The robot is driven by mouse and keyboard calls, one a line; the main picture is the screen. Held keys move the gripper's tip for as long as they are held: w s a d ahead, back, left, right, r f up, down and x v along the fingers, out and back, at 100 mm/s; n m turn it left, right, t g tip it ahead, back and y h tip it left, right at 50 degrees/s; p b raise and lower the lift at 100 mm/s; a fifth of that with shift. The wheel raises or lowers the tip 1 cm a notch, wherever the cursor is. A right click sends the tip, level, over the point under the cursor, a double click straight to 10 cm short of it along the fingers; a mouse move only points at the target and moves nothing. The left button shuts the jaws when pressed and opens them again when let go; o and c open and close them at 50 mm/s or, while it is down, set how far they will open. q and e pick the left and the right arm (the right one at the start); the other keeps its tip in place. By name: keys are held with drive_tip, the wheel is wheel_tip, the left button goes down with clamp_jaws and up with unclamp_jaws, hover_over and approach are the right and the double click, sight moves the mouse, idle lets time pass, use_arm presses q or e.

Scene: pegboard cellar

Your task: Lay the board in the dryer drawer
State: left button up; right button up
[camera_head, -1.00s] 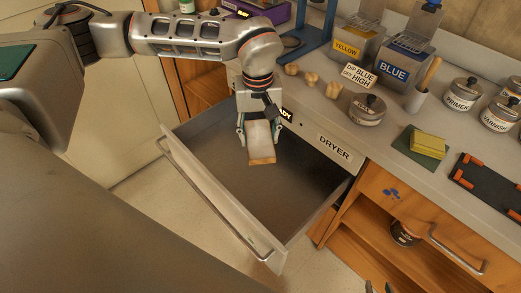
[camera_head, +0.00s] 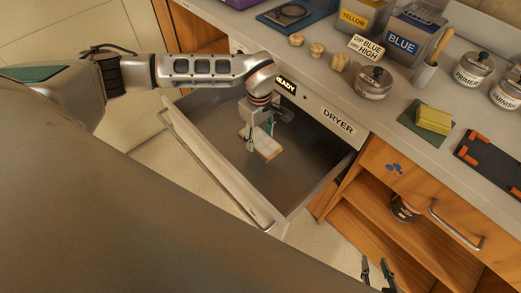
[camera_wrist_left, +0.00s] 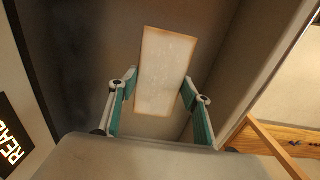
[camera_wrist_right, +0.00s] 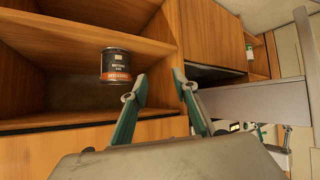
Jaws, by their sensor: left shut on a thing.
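The board (camera_head: 266,147) is a small pale rectangle with light brown edges. My left gripper (camera_head: 258,137) is shut on it inside the open dryer drawer (camera_head: 215,170). In the left wrist view the board (camera_wrist_left: 165,70) sits between the two teal fingers (camera_wrist_left: 158,92), over the grey drawer floor. I cannot tell whether the board touches the floor. The drawer is pulled out under the DRYER label (camera_head: 338,120). My right gripper (camera_wrist_right: 162,95) has its fingers apart and nothing between them; its tips show low in the head view (camera_head: 378,275).
The counter above holds the YELLOW (camera_head: 362,18) and BLUE (camera_head: 405,42) tins, lidded jars (camera_head: 372,82), wooden knobs (camera_head: 317,49) and a yellow sponge (camera_head: 433,119). A dark can (camera_wrist_right: 116,65) stands on an open shelf near my right gripper. The drawer's front part is clear.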

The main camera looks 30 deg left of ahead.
sight(260, 139)
use_arm(q)
wheel_tip(260, 139, down, 3)
drive_tip(key=shift+f, duration=0.4)
wheel_tip(260, 139, down, 3)
drive_tip(key=shift+s+f+b, duration=0.1)
drive_tip(key=shift+f+b, duration=0.1)
drive_tip(key=shift+b, duration=0.3)
drive_tip(key=shift+f, duration=0.3)
use_arm(e)
drive_tip(key=shift+w+d+f, duration=0.2)
drive_tip(key=shift+w, duration=0.1)
use_arm(q)
drive_tip(key=shift+f, duration=0.1)
drive_tip(key=o, duration=1.2)
drive_tip(key=shift+c, duration=0.2)
